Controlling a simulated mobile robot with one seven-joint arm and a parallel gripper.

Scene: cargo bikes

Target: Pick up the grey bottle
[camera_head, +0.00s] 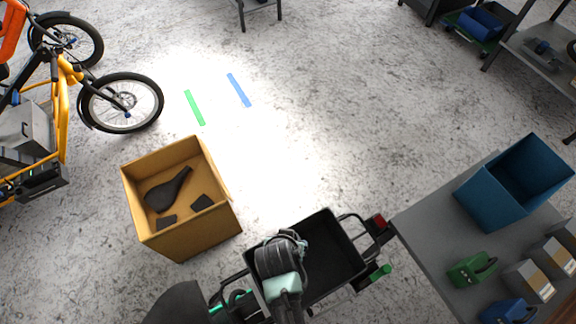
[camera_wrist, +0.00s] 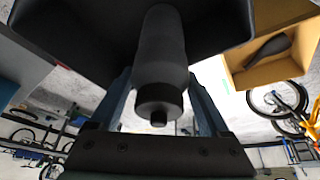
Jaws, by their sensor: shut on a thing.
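The grey bottle (camera_wrist: 160,50) is dark grey with a black cap, and shows in the wrist view between the two fingers of my gripper (camera_wrist: 163,88). My gripper is shut on it. The cap end points toward the wrist, and the far end lies against the dark background of a black box (camera_wrist: 80,25). In the head view my arm reaches over the black cargo box (camera_head: 335,248) at the lower middle. The bottle cannot be made out in the head view, where my wrist covers that spot. Whether it touches the box is unclear.
A yellow box (camera_head: 216,222) holding a black saddle (camera_head: 168,190) stands left of the cargo box. A grey table (camera_head: 425,228) at right carries a blue bin (camera_head: 500,190), a green item (camera_head: 470,269) and cartons. A yellow bike (camera_head: 75,90) stands at upper left.

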